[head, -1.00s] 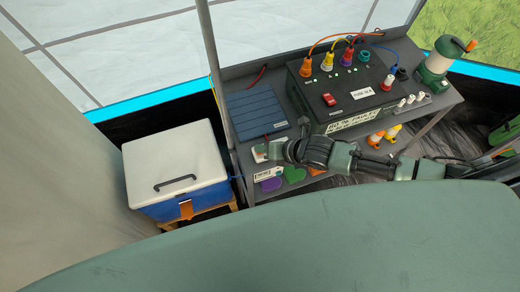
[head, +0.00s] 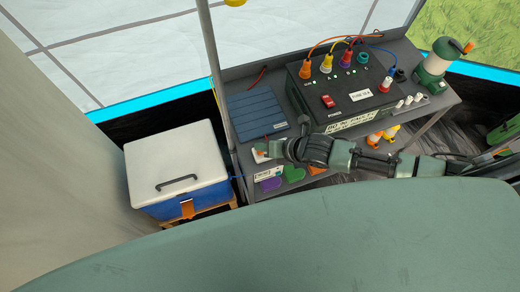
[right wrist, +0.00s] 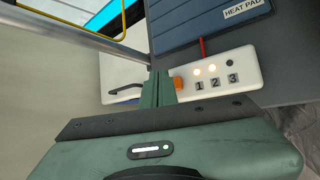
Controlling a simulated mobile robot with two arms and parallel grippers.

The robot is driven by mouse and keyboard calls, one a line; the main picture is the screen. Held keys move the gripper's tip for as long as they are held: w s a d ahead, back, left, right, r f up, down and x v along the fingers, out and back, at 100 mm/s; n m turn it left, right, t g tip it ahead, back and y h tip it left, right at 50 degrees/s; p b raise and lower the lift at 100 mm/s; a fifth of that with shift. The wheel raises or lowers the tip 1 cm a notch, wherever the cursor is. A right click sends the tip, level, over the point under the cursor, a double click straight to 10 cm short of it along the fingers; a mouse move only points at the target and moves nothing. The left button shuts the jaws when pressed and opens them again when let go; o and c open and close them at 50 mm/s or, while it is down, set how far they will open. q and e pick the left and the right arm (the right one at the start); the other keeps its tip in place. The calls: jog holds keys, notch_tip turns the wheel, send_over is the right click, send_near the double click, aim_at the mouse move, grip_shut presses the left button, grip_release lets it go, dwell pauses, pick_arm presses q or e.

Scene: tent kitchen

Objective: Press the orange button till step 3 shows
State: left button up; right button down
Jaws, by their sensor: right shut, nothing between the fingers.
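A white control strip (right wrist: 243,66) with an orange button (right wrist: 178,83) lies by the blue heat pad (right wrist: 195,22). In the right wrist view the lamps above 1 and 2 glow and the lamp above 3 is dark. My right gripper (right wrist: 157,82) is shut and empty, its fingertips right beside the orange button. I cannot tell whether they touch it. In the head view my right gripper (head: 270,147) covers part of the strip at the bench's left front. My left gripper is not in view.
A white-lidded blue cooler (head: 175,165) stands left of the bench. A red cable (right wrist: 202,47) runs between pad and strip.

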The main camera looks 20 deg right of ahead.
jog(key=shift+r+p, duration=2.4)
jog(key=shift+r, duration=0.2)
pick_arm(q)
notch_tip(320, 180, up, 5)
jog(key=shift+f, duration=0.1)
pick_arm(e)
jog(key=shift+f, duration=0.1)
